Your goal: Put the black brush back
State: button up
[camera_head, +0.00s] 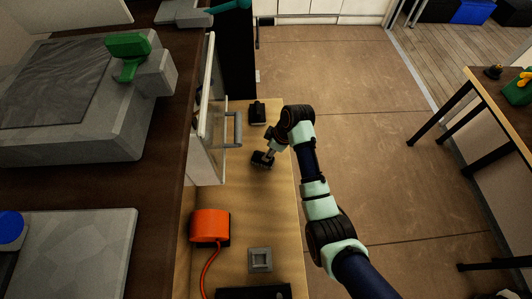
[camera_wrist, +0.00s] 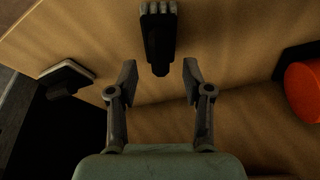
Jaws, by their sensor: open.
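The black brush (camera_wrist: 157,42) lies on the wooden surface at the top middle of the wrist view. Its pale, ribbed end (camera_wrist: 158,8) points away from me, and its dark rounded end reaches between my fingertips. My gripper (camera_wrist: 160,70) is open, with one finger on each side of the brush and a gap to both. In the head view my gripper (camera_head: 262,159) is low over the wooden surface (camera_head: 240,190). There I cannot separate the brush from the dark fingers.
A small black block (camera_head: 258,112) is near the surface's far end. A white panel with a grey handle (camera_head: 238,130) stands at the left. An orange object with a cord (camera_head: 210,225), a grey square piece (camera_head: 260,260) and a black flat item (camera_head: 253,292) are nearer.

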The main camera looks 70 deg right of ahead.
jog(key=v, duration=0.7)
jog(key=shift+r, duration=0.25)
